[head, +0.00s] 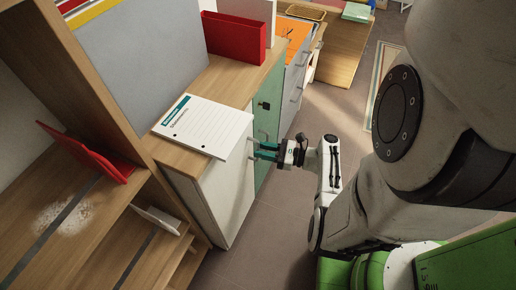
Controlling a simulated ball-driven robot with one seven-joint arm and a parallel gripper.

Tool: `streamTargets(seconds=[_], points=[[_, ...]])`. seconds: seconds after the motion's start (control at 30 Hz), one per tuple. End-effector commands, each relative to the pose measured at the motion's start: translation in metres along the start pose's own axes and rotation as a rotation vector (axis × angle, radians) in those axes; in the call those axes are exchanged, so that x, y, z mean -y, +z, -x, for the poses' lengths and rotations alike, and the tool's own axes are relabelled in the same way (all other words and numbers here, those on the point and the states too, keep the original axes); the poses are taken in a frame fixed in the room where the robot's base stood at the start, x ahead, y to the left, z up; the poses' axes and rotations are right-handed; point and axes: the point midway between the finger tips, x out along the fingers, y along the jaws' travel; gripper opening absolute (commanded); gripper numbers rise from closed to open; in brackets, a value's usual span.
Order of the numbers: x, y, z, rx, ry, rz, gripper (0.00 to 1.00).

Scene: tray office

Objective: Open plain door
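The plain white door (232,190) is on the front of the low cabinet, beneath the wooden top with the paper on it. It looks shut or nearly so; a small gap cannot be ruled out. My gripper (262,151) reaches in from the right, its teal fingers at the upper part of the door, by its far edge. The fingertips are at or very near the door's handle, which is small and partly hidden by them. Whether the fingers grip the handle cannot be told.
A green door (269,122) with a dark lock adjoins on the far side, then grey drawers (293,88). A paper sheet (206,124) and a red box (234,37) lie on top. Wooden shelves (85,225) stand at left. Brown floor (285,215) before the door is clear.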

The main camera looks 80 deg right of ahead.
Motion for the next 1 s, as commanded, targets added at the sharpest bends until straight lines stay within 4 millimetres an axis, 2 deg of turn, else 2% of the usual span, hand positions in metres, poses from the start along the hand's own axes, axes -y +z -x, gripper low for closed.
streamTargets(seconds=[0.2,0.5,0.83,1.0], points=[[0.0,0.0,-0.018,0.0,0.0,0.001,0.3],[0.0,0.0,-0.02,0.0,0.0,0.001,0.3],[0.0,0.0,-0.019,0.0,0.0,0.001,0.0],[0.0,0.0,-0.019,0.0,0.0,0.001,0.0]])
